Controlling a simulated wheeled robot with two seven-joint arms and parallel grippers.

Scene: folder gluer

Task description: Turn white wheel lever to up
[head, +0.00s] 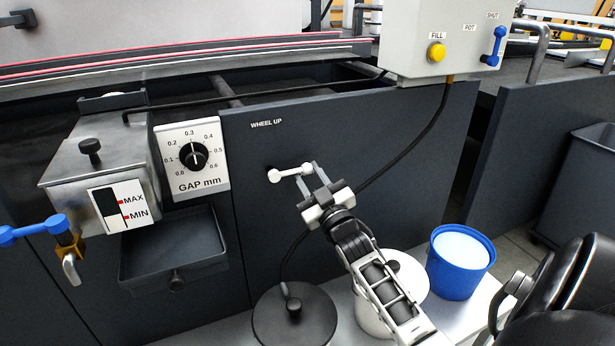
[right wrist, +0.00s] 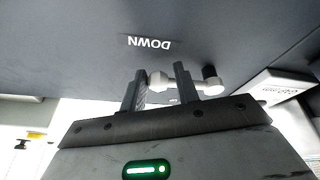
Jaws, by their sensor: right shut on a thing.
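My right gripper (head: 308,170) is shut on the lever's free end. In the right wrist view, the lever (right wrist: 187,84) passes between the two fingers of the right gripper (right wrist: 160,85), and a "DOWN" label (right wrist: 149,43) shows upside down on the panel. My left gripper is not in view.
A gap dial (head: 193,158) and a metal glue box (head: 95,150) are left of the lever. A blue bucket (head: 460,262) and lidded pots, one dark (head: 310,318), stand below. A control box (head: 440,30) with a hanging cable is above right.

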